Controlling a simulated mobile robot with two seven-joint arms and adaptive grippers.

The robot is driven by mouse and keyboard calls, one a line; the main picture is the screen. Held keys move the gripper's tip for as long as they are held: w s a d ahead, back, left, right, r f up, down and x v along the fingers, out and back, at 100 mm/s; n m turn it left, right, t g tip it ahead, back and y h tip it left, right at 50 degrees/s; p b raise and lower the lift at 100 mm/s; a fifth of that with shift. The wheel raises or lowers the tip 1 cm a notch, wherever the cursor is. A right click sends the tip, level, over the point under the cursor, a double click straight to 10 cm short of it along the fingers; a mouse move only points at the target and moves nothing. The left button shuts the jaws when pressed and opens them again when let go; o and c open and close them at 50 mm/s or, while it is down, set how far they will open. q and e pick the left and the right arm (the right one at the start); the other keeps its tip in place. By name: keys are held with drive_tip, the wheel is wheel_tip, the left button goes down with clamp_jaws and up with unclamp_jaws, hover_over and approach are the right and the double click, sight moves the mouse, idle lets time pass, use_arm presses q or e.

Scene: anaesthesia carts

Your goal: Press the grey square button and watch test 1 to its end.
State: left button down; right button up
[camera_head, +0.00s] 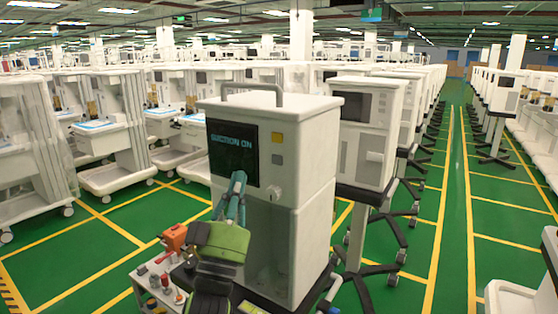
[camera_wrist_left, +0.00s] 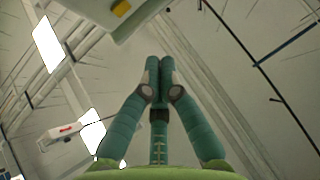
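The white machine (camera_head: 310,150) stands in front of me with a handle on top. Its dark screen (camera_head: 232,152) reads "SUCTION ON". The grey square button (camera_head: 276,160) is right of the screen, below a yellow square button (camera_head: 277,138). A white knob (camera_head: 274,193) sits lower. My left gripper (camera_head: 238,176) is in front of the machine, overlapping the screen's lower right corner in the picture, below and left of the grey button. Its fingertips (camera_wrist_left: 159,62) meet with nothing between them in the left wrist view. I cannot tell whether they touch the machine. My right gripper is out of view.
A small tray (camera_head: 150,283) with red and orange parts is at the lower left. Another white machine (camera_head: 362,145) stands close behind on the right. Rows of carts (camera_head: 100,150) fill the left. A green aisle (camera_head: 455,200) with yellow lines is clear on the right.

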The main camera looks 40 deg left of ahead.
sight(277, 160)
use_arm(q)
drive_tip(key=shift+w+a+b, duration=0.15)
drive_tip(key=shift+w+b, duration=0.1)
drive_tip(key=shift+w, duration=1.25)
drive_tip(key=shift+w+a+b, duration=0.2)
drive_tip(key=shift+w, duration=1.3)
drive_tip(key=shift+w+a+b, duration=0.15)
drive_tip(key=shift+w+b, duration=0.1)
drive_tip(key=shift+w, duration=1.25)
drive_tip(key=shift+w, duration=0.1)
drive_tip(key=shift+w, duration=0.3)
drive_tip(key=shift+w+a, duration=0.1)
drive_tip(key=shift+w, duration=0.3)
drive_tip(key=shift+s, duration=0.85)
